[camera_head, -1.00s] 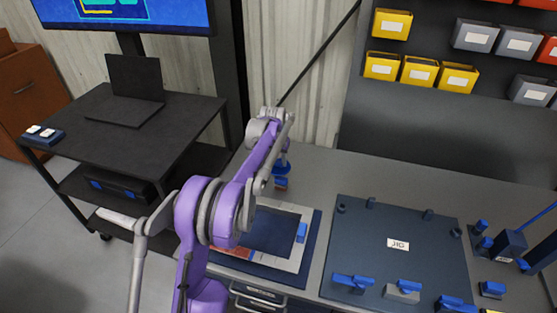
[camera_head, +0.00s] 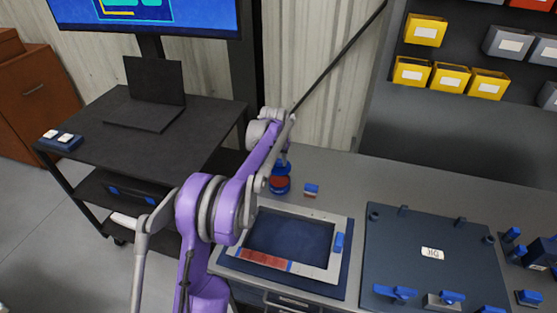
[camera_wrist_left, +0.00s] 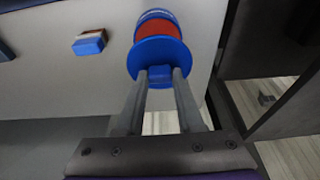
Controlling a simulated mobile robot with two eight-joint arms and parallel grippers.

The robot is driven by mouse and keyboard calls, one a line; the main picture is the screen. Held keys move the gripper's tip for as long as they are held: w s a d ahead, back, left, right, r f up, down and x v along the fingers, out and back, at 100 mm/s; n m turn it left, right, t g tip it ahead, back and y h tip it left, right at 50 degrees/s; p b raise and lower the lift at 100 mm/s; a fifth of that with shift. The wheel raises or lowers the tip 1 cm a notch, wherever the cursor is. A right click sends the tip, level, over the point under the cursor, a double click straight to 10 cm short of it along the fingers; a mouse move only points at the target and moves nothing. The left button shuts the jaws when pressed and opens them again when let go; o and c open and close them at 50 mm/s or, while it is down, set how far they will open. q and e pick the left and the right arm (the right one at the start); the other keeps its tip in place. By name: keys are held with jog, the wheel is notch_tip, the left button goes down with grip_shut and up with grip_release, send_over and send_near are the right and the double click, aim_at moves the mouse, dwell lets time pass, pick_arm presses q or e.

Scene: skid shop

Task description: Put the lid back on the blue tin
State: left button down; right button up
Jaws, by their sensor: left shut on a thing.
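My left gripper (camera_head: 283,150) is shut on the lid (camera_wrist_left: 160,60), a flat blue disc at its fingertips in the left wrist view. The blue tin (camera_head: 280,188) stands on the bench just below the gripper, with a red area showing between its blue edge and the lid. In the left wrist view the tin (camera_wrist_left: 157,28) is partly hidden behind the lid. The lid looks above or close over the tin; I cannot tell whether they touch. My right gripper is not in view.
A small blue-and-brown block (camera_head: 311,190) lies right of the tin. A framed screen panel (camera_head: 290,238) lies in front of it, and a dark jig board (camera_head: 432,270) is to the right. A black cart (camera_head: 150,110) stands left of the bench.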

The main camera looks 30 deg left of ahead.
aim_at(279, 168)
pick_arm(q)
jog(key=shift+d+f, duration=0.15)
jog(key=shift+f, duration=0.55)
notch_tip(279, 168, down, 3)
jog(key=shift+s+r+b, duration=0.1)
jog(key=shift+r+b, duration=0.1)
jog(key=shift+b, duration=0.45)
jog(key=shift+f+b, duration=0.45)
jog(key=shift+f, duration=0.55)
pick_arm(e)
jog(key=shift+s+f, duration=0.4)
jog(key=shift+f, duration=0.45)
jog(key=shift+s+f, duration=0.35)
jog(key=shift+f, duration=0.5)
pick_arm(q)
jog(key=shift+f, duration=0.15)
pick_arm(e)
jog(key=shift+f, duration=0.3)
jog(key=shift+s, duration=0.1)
pick_arm(q)
grip_release()
